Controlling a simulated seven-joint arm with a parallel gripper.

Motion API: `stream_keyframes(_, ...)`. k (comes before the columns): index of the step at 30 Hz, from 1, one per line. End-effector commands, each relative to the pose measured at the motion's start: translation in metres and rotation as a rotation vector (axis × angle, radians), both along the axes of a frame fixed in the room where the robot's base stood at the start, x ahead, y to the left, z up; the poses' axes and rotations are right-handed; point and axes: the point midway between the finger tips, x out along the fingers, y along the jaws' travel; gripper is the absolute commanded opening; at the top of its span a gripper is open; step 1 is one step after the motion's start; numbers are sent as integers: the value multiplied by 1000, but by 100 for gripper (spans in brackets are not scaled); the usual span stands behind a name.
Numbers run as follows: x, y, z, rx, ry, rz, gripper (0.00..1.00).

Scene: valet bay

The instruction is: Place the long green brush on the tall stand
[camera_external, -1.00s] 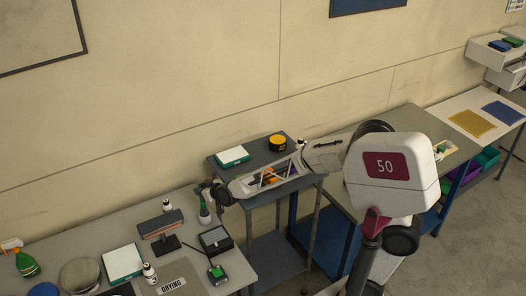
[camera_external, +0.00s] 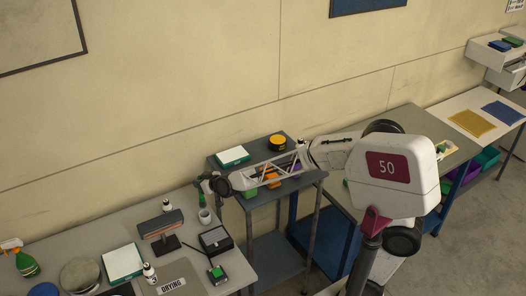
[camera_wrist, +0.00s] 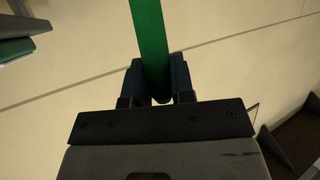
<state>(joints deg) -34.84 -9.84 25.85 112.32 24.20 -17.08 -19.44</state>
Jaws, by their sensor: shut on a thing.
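My gripper (camera_wrist: 157,78) is shut on the long green brush (camera_wrist: 148,35); its plain green handle runs up out of the wrist view, so the brush's other end is not seen there. In the external view, my gripper (camera_external: 206,182) is above the back right of the left table, and a small part of the green brush (camera_external: 199,193) shows beside it, above a small white cup (camera_external: 204,216). A dark stand with a wide grey and reddish head (camera_external: 160,223) is on that table, left of my gripper. I cannot tell if it is the tall stand.
A dark box (camera_external: 215,240) and a green-topped block (camera_external: 217,274) are near the table's right edge. A white bottle (camera_external: 149,272) and a DRYING mat (camera_external: 172,284) are in front of the stand. A grey cart (camera_external: 232,171) with several items stands right of the table.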

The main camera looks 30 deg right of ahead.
Motion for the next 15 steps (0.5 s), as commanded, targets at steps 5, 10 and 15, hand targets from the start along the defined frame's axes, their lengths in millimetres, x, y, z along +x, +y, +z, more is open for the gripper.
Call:
stream_keyframes(5,1,-2,2,0,-1,0,0)
stream_keyframes(10,4,-14,13,-1,-1,-1,0)
stream_keyframes(15,10,-36,36,0,-3,-2,0)
